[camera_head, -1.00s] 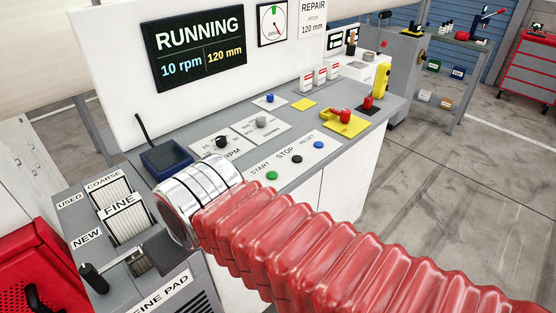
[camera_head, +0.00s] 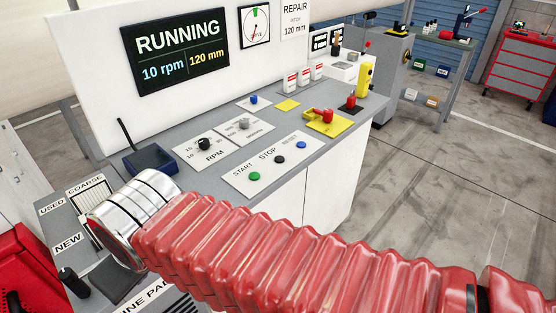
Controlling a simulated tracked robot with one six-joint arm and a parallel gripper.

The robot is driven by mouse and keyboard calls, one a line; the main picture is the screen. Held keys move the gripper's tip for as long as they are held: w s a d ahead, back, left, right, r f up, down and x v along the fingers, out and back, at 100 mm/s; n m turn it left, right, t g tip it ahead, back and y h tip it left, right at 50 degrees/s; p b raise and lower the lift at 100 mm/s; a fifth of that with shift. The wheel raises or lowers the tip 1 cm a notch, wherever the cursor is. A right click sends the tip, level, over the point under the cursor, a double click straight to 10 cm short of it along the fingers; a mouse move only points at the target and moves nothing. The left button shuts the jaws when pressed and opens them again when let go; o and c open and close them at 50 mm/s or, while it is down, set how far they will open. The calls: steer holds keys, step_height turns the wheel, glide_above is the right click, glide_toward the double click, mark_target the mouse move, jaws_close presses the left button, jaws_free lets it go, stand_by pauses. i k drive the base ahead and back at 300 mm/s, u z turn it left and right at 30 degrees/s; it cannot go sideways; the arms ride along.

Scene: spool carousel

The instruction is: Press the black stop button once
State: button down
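The black stop button (camera_head: 280,159) sits on a white label plate (camera_head: 264,168) on the grey console, under the word STOP. A green start button (camera_head: 255,176) is to its left and a blue reset button (camera_head: 301,145) to its right. My arm, in a red ribbed sleeve with a silver end section, crosses the lower part of the view in front of the console. The fingers of my gripper do not show. Nothing visible touches the button.
The display (camera_head: 177,51) reads RUNNING, 10 rpm, 120 mm. A black RPM knob (camera_head: 204,144), a grey knob (camera_head: 244,124) and a red button (camera_head: 327,116) on a yellow plate stand behind the stop button.

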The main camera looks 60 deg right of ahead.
mark_target(279, 159)
steer(key=u, duration=0.05)
steer(key=k, duration=1.1)
steer(key=z, duration=0.55)
steer(key=i, duration=0.95)
steer(key=z, duration=0.05)
